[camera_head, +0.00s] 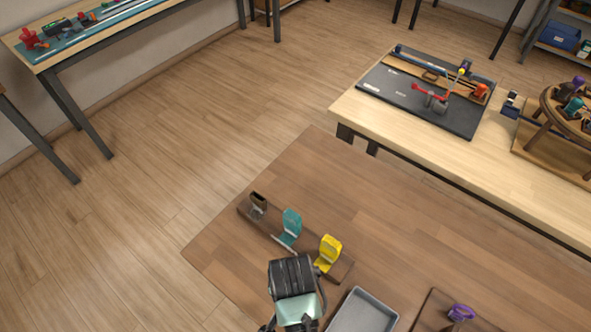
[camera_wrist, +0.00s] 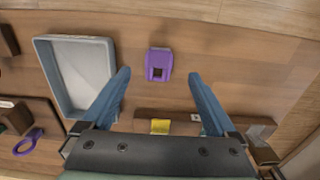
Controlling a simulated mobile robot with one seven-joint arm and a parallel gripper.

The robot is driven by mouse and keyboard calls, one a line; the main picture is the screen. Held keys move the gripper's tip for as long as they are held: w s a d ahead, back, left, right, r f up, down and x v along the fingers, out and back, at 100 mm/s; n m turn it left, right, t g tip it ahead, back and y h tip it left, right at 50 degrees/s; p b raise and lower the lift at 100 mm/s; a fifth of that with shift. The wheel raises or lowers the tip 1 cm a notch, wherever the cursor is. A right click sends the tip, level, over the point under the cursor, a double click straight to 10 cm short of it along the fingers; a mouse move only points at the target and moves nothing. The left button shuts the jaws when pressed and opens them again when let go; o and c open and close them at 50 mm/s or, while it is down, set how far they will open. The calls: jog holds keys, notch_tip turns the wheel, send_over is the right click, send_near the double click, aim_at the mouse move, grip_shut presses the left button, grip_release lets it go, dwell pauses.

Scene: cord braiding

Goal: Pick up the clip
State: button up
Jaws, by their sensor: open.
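A purple piece with a dark square middle, probably the clip (camera_wrist: 159,65), lies on the brown wooden surface in the wrist view. My gripper (camera_wrist: 159,73) is open and empty, with its two blue fingers spread to the left and right of the purple piece in the picture. I cannot tell how high the fingers are above it. In the head view my wrist and gripper body show at the bottom centre, and the fingertips and this purple piece are not visible there.
A grey tray (camera_head: 363,312) lies beside my gripper, also in the wrist view (camera_wrist: 104,60). A wooden rack (camera_head: 341,270) holds dark, teal (camera_head: 291,222) and yellow (camera_head: 329,250) pieces. Another purple piece (camera_head: 460,312) sits on a brown block at right. A workbench (camera_head: 440,140) stands behind.

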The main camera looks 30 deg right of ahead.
jog(key=shift+d+f, duration=0.15)
jog(key=shift+f, duration=1.35)
jog(key=shift+d+f, duration=0.1)
jog(key=shift+f, duration=1.4)
jog(key=c, duration=1.4)
jog(key=shift+r, duration=0.15)
notch_tip(320, 180, up, 10)
